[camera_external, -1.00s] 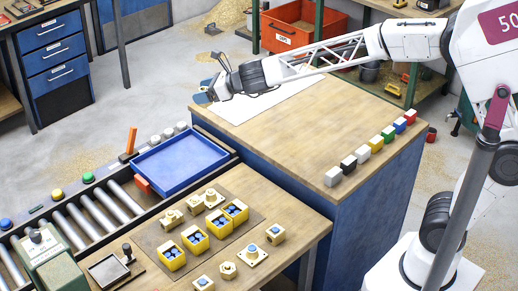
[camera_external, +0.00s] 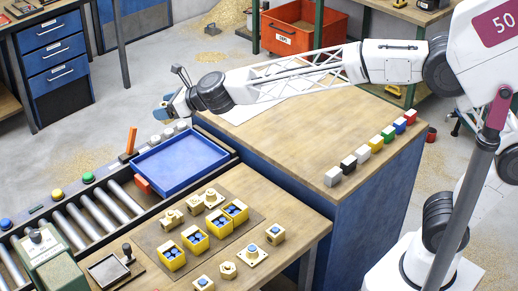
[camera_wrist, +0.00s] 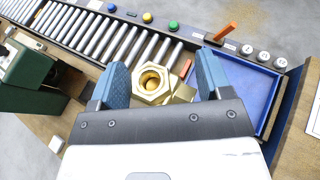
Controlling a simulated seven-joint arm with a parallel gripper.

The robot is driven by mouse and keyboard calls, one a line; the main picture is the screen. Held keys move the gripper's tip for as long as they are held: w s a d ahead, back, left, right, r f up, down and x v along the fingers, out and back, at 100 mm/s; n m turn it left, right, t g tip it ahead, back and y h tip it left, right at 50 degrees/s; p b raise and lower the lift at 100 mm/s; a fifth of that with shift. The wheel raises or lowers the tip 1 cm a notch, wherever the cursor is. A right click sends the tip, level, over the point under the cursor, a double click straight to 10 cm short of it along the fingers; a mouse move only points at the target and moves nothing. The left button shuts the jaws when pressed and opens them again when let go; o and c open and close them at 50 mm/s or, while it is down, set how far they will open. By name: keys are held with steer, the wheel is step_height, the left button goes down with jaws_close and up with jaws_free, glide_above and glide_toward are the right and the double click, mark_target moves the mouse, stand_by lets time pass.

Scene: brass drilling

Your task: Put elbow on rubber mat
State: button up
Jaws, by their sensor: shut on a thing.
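My gripper (camera_wrist: 158,82) is shut on a brass elbow (camera_wrist: 152,85), which sits between its two blue fingers with a hexagonal open end facing the wrist camera. In the external view my gripper (camera_external: 173,108) is in the air at the far side of the blue tray, near the corner of the large wooden bench. The elbow cannot be made out there. A flat brown-grey mat (camera_external: 153,232), which looks like the rubber mat, lies on the near wooden table. Brass fittings and several yellow boxes with blue contents stand on it.
The blue tray (camera_external: 182,160) looks empty and sits at the end of the roller conveyor (camera_external: 95,218). An orange upright piece (camera_external: 131,140) stands beside it. A row of coloured blocks (camera_external: 362,158) lines the large bench (camera_external: 270,130), whose middle is clear.

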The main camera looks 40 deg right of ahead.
steer(key=a, duration=0.5)
steer(key=r, duration=0.1)
glide_above(141, 235)
step_height(141, 235, down, 25)
steer(key=shift+f, duration=0.2)
stand_by(1.4)
steer(key=shift+f, duration=3.1)
steer(key=shift+f, duration=1.9)
steer(key=shift+f, duration=0.1)
